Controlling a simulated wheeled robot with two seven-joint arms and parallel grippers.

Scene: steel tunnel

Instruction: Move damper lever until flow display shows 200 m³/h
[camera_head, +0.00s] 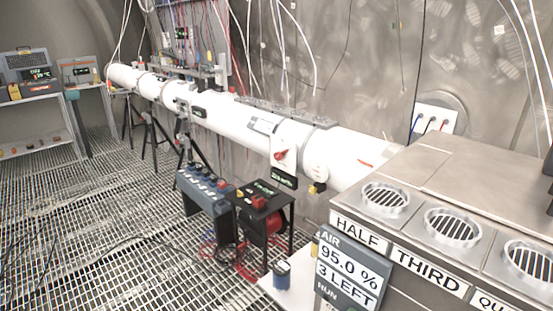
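A long white duct (225,112) runs from the back left to the middle right. A white plate with a small red part (281,154) sits on its near section; this may be the damper lever, but it is too small to be sure. A small dark display (284,178) with green characters hangs just below it; its reading is too small to make out. A yellow and black fitting (317,187) sits beside it under the duct. Neither of my grippers is in view.
A steel cabinet (440,165) with round grilles fills the right front, labelled HALF and THIRD. Its panel (350,270) reads AIR 95.0 %, 3 LEFT, RUN. A black stand (262,200) and blue box (205,192) stand below the duct. The grating floor (90,230) is mostly open at left.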

